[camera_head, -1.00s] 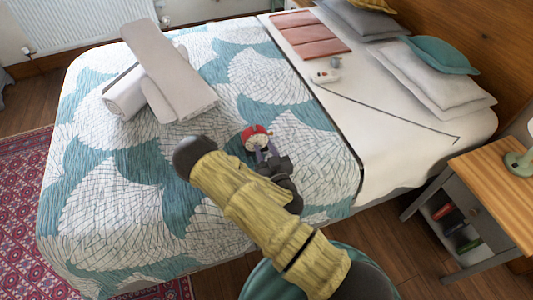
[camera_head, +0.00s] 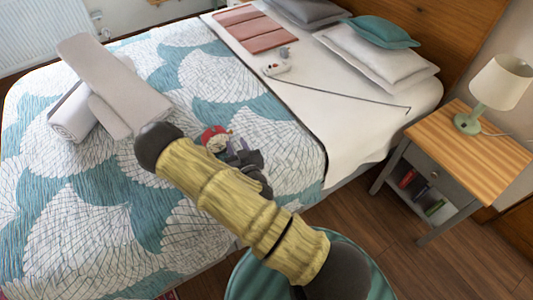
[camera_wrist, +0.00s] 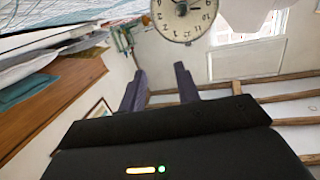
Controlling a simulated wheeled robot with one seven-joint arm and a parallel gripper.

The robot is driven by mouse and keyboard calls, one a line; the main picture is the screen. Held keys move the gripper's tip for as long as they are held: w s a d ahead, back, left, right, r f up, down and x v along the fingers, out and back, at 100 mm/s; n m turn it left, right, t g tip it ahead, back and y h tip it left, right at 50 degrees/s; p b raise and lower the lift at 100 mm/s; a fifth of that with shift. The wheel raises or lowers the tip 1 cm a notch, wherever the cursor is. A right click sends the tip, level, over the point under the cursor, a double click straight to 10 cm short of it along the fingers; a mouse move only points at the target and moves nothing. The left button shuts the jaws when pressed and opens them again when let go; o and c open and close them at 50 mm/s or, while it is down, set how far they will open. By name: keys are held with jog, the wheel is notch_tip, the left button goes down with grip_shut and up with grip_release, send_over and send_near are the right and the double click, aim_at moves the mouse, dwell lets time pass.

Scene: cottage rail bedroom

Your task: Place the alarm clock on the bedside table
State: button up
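The alarm clock (camera_head: 215,138), with a red top and a pale face, shows over the patterned bedspread in the head view, just beyond my gripper (camera_head: 234,150). In the wrist view the clock's white dial (camera_wrist: 184,16) is at the top edge, partly cut off. It lies beyond the two dark fingertips of my gripper (camera_wrist: 159,68). The fingers are spread with a gap between them, and nothing shows in the gap. My arm hides part of the clock's surroundings. The bedside table (camera_head: 475,150) stands at the right, with a wooden top and grey frame.
A lamp (camera_head: 468,122) stands on the table's far part; the near part of its top is bare. Books (camera_head: 408,180) fill the lower shelf. Rolled towels (camera_head: 75,115), a folded pink cloth (camera_head: 255,28) and pillows (camera_head: 370,55) lie on the bed.

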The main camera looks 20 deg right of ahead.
jog(key=s+d+r+m+g+h, duration=0.1)
jog(key=d+r+m+g+h, duration=0.2)
jog(key=d+m+g+h, duration=0.25)
jog(key=s+d+r+n+g+y, duration=0.1)
jog(key=s+r+n+g+y, duration=0.1)
jog(key=s+r+g, duration=0.2)
jog(key=s+d+r+n+g+y, duration=0.1)
jog(key=s+r+g, duration=0.3)
jog(key=s+r, duration=0.4)
jog(key=s+d+n, duration=0.1)
jog(key=s, duration=0.4)
jog(key=shift+s+r+n+g+y, duration=0.3)
jog(key=shift+n+g+y, duration=0.05)
jog(key=shift+o, duration=0.2)
